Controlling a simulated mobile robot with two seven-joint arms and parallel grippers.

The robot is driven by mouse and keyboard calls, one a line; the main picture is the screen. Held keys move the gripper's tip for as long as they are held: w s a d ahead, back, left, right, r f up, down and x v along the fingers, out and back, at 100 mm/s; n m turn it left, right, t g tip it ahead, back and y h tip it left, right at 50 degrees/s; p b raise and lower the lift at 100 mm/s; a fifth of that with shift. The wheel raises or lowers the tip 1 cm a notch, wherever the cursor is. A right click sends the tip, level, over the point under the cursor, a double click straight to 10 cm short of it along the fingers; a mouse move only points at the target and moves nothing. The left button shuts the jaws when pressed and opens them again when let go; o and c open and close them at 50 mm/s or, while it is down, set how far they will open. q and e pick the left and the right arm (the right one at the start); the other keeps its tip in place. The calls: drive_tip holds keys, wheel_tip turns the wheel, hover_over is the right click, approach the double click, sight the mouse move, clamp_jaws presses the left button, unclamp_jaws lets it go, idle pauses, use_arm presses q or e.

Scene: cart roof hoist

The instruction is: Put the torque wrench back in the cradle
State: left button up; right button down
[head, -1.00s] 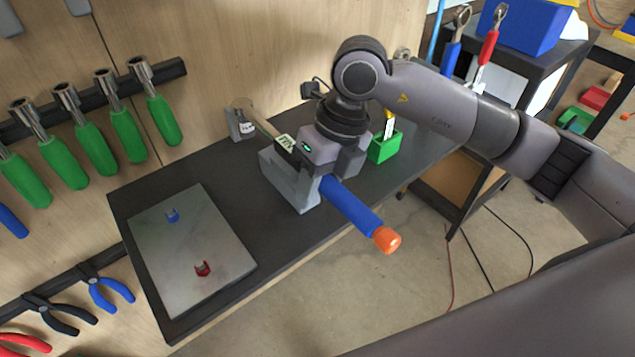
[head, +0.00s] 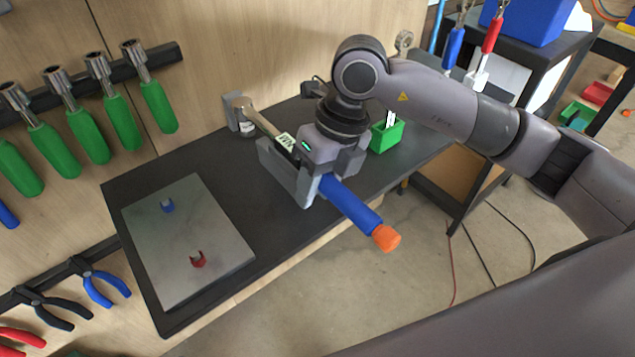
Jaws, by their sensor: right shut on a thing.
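The torque wrench has a blue handle (head: 350,203) with an orange end cap, a metal shaft and a small display. My right gripper (head: 322,172) is shut on it where the handle meets the display part. The grey cradle (head: 283,178) has a front block under the display part and a back bracket (head: 236,112) at the wrench's head. The wrench lies along the cradle, its handle jutting past the bench's front edge. The gripper hides part of the front block, and I cannot tell whether the wrench touches its bottom. My left gripper is not in view.
A grey mat (head: 186,240) with a blue and a red clip lies on the dark bench (head: 235,190) at left. A green bin (head: 387,136) stands right of the gripper. Green-handled tools (head: 110,122) and pliers (head: 105,284) hang on the wall at left.

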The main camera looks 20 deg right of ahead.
sight(330, 174)
drive_tip(key=shift+f+b, duration=0.55)
drive_tip(key=c, duration=0.7)
unclamp_jaws()
drive_tip(key=shift+o, duration=0.2)
drive_tip(key=shift+s+f, duration=0.1)
drive_tip(key=shift+f, duration=0.05)
drive_tip(key=v, duration=0.7)
